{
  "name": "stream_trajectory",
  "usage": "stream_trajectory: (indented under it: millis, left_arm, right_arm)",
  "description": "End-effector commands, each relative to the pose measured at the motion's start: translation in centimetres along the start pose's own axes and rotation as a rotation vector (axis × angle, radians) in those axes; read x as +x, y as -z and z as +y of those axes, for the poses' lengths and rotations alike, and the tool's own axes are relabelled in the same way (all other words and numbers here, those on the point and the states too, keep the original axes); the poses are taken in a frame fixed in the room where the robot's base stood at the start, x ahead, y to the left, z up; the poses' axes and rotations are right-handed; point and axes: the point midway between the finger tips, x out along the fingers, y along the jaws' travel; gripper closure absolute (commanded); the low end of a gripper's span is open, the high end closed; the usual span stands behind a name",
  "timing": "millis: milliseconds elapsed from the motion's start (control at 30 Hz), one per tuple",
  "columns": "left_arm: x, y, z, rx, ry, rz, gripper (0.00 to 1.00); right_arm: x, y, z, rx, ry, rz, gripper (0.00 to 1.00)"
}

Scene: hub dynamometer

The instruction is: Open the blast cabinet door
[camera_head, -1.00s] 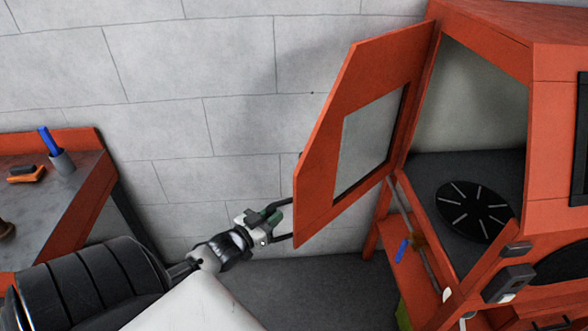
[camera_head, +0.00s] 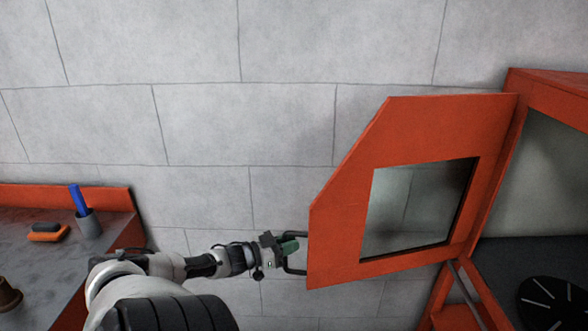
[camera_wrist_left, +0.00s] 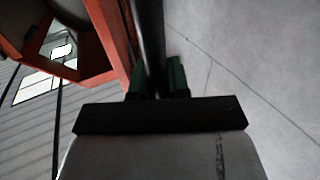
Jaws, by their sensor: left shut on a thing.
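The blast cabinet door (camera_head: 345,200) is an orange panel with a window (camera_head: 418,207). It stands swung wide open to the left of the orange cabinet (camera_head: 500,165), whose inside shows at the right edge. A dark bar handle (camera_head: 297,269) is on the door's free edge. My left gripper (camera_head: 288,247) is shut on the handle. In the left wrist view the green fingers (camera_wrist_left: 158,80) close around the dark handle bar (camera_wrist_left: 150,40). My right gripper is not in view.
A workbench (camera_head: 60,265) with an orange back edge stands at the left. On it are a grey cup (camera_head: 88,224) with a blue item and an orange-and-black block (camera_head: 47,233). A black slotted disc (camera_head: 553,303) lies inside the cabinet. A block wall (camera_head: 290,120) is behind the door.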

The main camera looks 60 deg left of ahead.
Motion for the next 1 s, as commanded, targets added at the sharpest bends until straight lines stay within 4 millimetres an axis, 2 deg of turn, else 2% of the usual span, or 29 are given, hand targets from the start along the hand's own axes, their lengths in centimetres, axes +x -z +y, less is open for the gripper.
stream_trajectory:
  millis: [300, 333, 500, 800, 1000]
  left_arm:
    - [0.0, -0.1, 0.1, -0.001, -0.003, -0.004, 1.00]
    - [0.0, -0.1, 0.1, -0.001, -0.003, -0.004, 0.82]
    - [0.0, -0.1, 0.1, -0.001, -0.002, -0.003, 0.58]
    - [-0.2, -0.1, 0.1, 0.000, -0.001, -0.002, 0.58]
    - [-2.3, -0.1, 0.1, -0.001, -0.001, -0.006, 0.58]
  right_arm:
    - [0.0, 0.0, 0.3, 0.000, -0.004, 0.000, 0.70]
    - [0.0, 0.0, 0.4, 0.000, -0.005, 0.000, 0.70]
    - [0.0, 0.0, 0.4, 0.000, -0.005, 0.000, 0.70]
    - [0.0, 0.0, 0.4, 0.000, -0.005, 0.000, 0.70]
    - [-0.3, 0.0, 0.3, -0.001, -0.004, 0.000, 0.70]
